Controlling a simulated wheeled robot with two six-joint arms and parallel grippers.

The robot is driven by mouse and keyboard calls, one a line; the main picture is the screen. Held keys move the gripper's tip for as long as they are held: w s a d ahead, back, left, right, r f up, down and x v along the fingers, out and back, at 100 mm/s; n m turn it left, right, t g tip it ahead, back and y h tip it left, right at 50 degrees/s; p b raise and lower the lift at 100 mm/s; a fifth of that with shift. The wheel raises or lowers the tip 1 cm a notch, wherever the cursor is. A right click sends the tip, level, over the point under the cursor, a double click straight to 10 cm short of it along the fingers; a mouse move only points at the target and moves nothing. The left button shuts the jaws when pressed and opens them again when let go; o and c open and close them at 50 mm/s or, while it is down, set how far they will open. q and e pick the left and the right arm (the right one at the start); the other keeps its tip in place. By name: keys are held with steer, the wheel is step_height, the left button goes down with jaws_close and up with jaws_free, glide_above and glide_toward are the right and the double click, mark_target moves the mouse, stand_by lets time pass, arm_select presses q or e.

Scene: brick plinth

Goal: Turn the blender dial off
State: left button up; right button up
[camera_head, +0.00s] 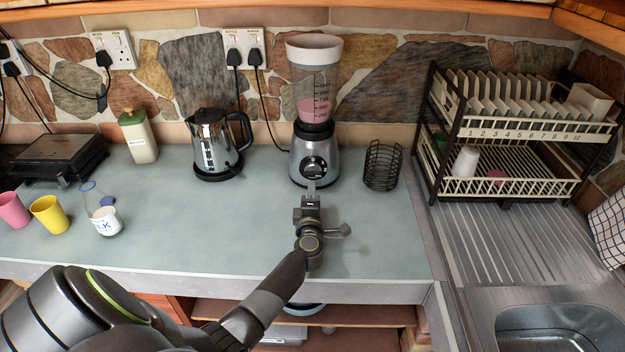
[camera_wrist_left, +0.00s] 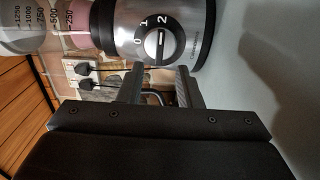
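The blender (camera_head: 315,155) stands upright against the back of the counter, with a pink layer in its clear jug (camera_head: 313,95). Its round black dial (camera_head: 314,168) is on the front of the silver base. In the left wrist view the dial (camera_wrist_left: 158,42) has marks 0, 1 and 2, and its pale pointer line appears to point at 2. My left gripper (camera_head: 311,188) is just in front of the dial. Its two fingers (camera_wrist_left: 160,88) are apart with nothing between them, and the dial lies beyond their tips. My right gripper is not in view.
A kettle (camera_head: 212,145) stands left of the blender, and a black wire basket (camera_head: 382,165) close to its right. A dish rack (camera_head: 515,135) and sink (camera_head: 560,325) are further right. Cups and a milk bottle (camera_head: 105,218) stand at the left. The counter front is clear.

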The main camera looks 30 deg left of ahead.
mark_target(313, 176)
arm_select(q)
steer(key=b+x, duration=0.1)
steer(key=x, duration=0.6)
steer(key=shift+w+a, duration=0.1)
steer(key=shift+w, duration=0.1)
jaws_close()
